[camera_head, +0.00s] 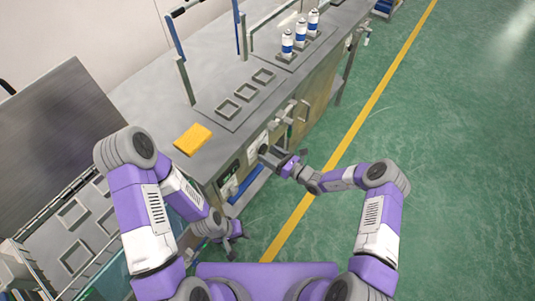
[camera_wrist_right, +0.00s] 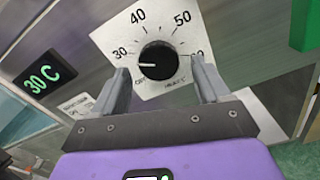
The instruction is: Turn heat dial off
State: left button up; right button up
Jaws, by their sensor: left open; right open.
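The heat dial (camera_wrist_right: 158,60) is a round black knob on a white square scale plate (camera_wrist_right: 120,42), marked 30, 40, 50 and a partly hidden number at right. Its white pointer line points left, below the 30 and close to a small label that looks like OFF. My right gripper (camera_wrist_right: 163,78) is open, with one finger on each side of the knob; contact cannot be told. In the head view my right gripper (camera_head: 270,157) is at the bench's front panel. My left gripper (camera_head: 239,231) is open and empty, low in front of the bench.
A green-lit display (camera_wrist_right: 45,76) reads 30 C left of the dial. A green part (camera_wrist_right: 305,25) is at the upper right. On the bench (camera_head: 222,72) lie a yellow block (camera_head: 193,139) and several blue-white cans (camera_head: 288,43). Green floor is clear at right.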

jog(key=shift+x, duration=0.8)
jog(key=c, duration=1)
jog(key=shift+c, duration=0.2)
jog(key=shift+n, duration=0.3)
jog(key=n+p, duration=0.1)
jog(key=n, duration=0.4)
jog(key=shift+w+d+n, duration=0.1)
jog(key=shift+n, duration=0.2)
jog(key=n+p, duration=0.2)
jog(key=n, duration=0.3)
jog(key=shift+n, duration=0.3)
